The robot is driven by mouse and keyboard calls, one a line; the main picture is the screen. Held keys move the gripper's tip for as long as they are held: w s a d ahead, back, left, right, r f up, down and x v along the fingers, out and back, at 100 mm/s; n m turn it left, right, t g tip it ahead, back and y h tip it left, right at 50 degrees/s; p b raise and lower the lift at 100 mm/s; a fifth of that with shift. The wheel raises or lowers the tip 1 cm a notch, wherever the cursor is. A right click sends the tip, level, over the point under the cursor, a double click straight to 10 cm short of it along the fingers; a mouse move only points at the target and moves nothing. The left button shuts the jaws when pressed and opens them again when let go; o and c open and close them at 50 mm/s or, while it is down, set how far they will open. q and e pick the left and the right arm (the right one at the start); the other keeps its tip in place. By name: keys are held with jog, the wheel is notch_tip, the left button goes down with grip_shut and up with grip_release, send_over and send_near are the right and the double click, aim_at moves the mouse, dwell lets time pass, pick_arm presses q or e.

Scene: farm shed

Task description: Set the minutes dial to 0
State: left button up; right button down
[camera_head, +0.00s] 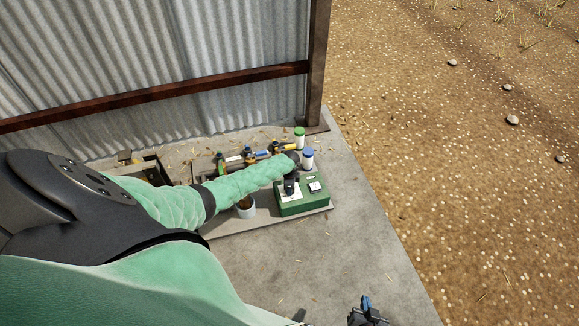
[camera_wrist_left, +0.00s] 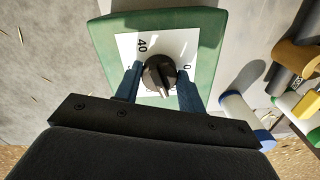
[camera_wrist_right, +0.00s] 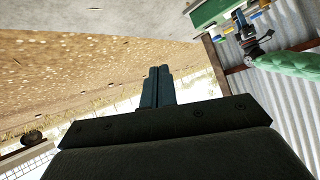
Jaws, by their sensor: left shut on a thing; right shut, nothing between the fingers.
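The minutes dial is a black knob (camera_wrist_left: 159,73) on a white scale plate (camera_wrist_left: 128,45) on the green box (camera_head: 290,209). The numbers 40 and 0 show on the plate in the left wrist view; other marks are hidden. The knob's pale pointer line faces the lower part of that view, toward my gripper. My left gripper (camera_wrist_left: 158,84) is shut on the knob, one blue finger on each side. In the head view my left gripper (camera_head: 291,182) is over the box. My right gripper (camera_head: 366,309) is shut and empty, away from the box; its fingers (camera_wrist_right: 158,88) touch each other.
A blue-capped white bottle (camera_head: 307,160) and a green-capped one (camera_head: 299,138) stand behind the box. A corrugated wall (camera_head: 180,60) is behind; the concrete in front is clear.

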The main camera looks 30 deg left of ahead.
pick_arm(q)
jog(key=shift+r+n+p, duration=0.15)
jog(key=shift+n+p, duration=0.25)
jog(key=shift+n, duration=0.2)
pick_arm(e)
jog(key=s+d+f+g, duration=0.1)
jog(key=s+f+g, duration=0.2)
jog(key=s+f, duration=0.4)
pick_arm(q)
jog(key=shift+n, duration=0.5)
jog(key=shift+n+p, duration=0.7)
jog(key=shift+p, duration=0.05)
jog(key=n+p, duration=0.1)
jog(key=n, duration=0.2)
jog(key=shift+d+n+p, duration=0.1)
jog(key=shift+n+p, duration=0.2)
jog(key=shift+p, duration=0.1)
jog(key=n+p, duration=0.1)
jog(key=n, duration=0.2)
jog(key=shift+n, duration=0.3)
jog(key=shift+s+n+p, duration=0.1)
jog(key=shift+n+p, duration=0.6)
jog(key=shift+n, duration=1.1)
pick_arm(e)
notch_tip(320, 180, up, 7)
jog(key=shift+w+a+f+h, duration=0.15)
jog(key=shift+w+h, duration=0.15)
jog(key=shift+w, duration=0.2)
pick_arm(q)
jog(key=o, duration=1)
